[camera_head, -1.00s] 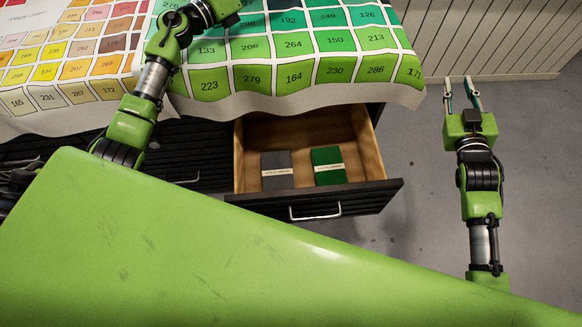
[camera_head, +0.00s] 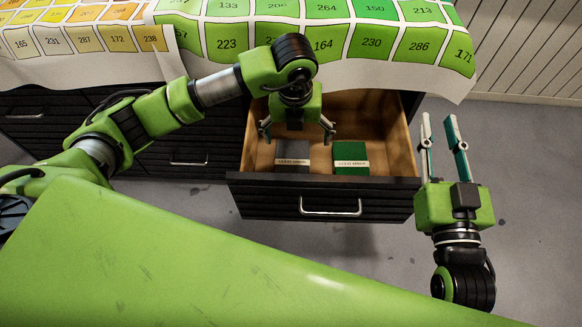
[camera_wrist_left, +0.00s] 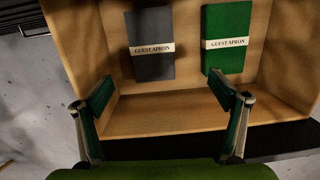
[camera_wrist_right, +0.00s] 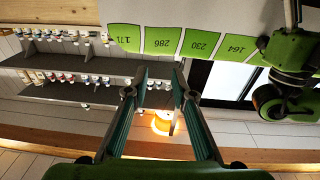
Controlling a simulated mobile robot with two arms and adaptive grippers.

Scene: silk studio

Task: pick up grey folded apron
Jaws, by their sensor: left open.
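The grey folded apron (camera_head: 291,154) lies flat in the left part of the open wooden drawer (camera_head: 398,150), with a pale "GUEST APRON" band around it. It also shows whole in the left wrist view (camera_wrist_left: 150,30), resting on the drawer floor. My left gripper (camera_head: 298,138) is open and empty above the drawer, fingers spread and pointing down; in the head view it partly covers the apron's far end. In the left wrist view the fingers (camera_wrist_left: 165,118) are apart, with the apron beyond them. My right gripper (camera_head: 441,120) is open and empty, right of the drawer.
A green folded apron (camera_head: 351,155) lies just right of the grey one, with a gap between. The drawer front (camera_head: 260,198) with its metal handle borders the near side. A numbered colour-chart cloth (camera_head: 330,72) hangs over the table edge above the drawer.

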